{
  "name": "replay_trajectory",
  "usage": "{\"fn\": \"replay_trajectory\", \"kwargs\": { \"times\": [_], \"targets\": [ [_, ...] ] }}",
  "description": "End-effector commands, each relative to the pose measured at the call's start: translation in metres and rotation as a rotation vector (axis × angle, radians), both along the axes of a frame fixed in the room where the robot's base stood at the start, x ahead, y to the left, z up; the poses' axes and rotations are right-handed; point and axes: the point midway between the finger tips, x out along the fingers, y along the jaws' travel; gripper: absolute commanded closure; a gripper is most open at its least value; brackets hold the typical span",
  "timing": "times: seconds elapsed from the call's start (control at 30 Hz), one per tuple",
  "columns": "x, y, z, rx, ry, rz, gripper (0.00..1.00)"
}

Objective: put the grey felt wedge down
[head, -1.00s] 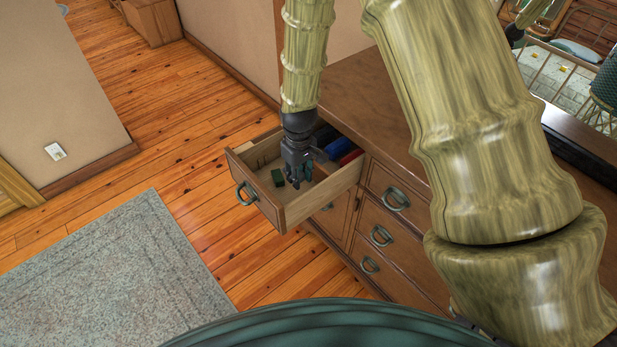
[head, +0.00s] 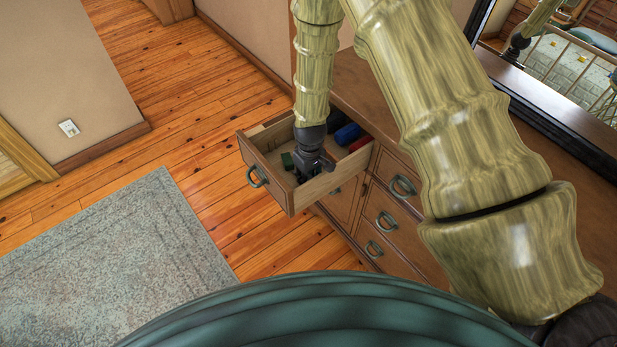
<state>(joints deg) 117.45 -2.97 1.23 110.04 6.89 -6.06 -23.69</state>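My gripper (head: 308,174) points down into the open top drawer (head: 292,197) of the brown wooden dresser, low and near the drawer's right side wall. Its fingers are dark and small, and I cannot tell whether they are open or shut. I cannot make out the grey felt wedge; if it is at the fingers, the gripper hides it. The drawer floor shows only in part around my gripper.
A small green block (head: 287,160) lies left of my gripper in the drawer. A blue thing (head: 347,134) and a red thing (head: 359,144) lie toward the drawer's back. The dresser top (head: 352,84) is bare near the drawer. A grey rug (head: 110,265) covers the floor.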

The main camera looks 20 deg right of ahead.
Motion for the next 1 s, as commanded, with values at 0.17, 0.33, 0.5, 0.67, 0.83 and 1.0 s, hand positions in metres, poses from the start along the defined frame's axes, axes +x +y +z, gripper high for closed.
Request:
{"fn": "replay_trajectory", "kwargs": {
  "times": [0.17, 0.33, 0.5, 0.67, 0.83, 1.0],
  "targets": [
    [-0.0003, -0.0001, -0.0058, 0.000, 0.000, 0.000, 0.95],
    [-0.0002, -0.0002, -0.0058, 0.000, 0.000, -0.001, 0.95],
    [-0.0003, -0.0001, -0.0091, 0.000, 0.000, -0.001, 0.95],
    [-0.0003, -0.0001, -0.0085, 0.000, 0.000, -0.001, 0.51],
    [-0.0002, -0.0001, -0.0084, 0.000, 0.000, -0.001, 0.51],
    [0.0000, -0.0001, -0.0060, 0.000, -0.001, -0.001, 0.51]
  ]
}}
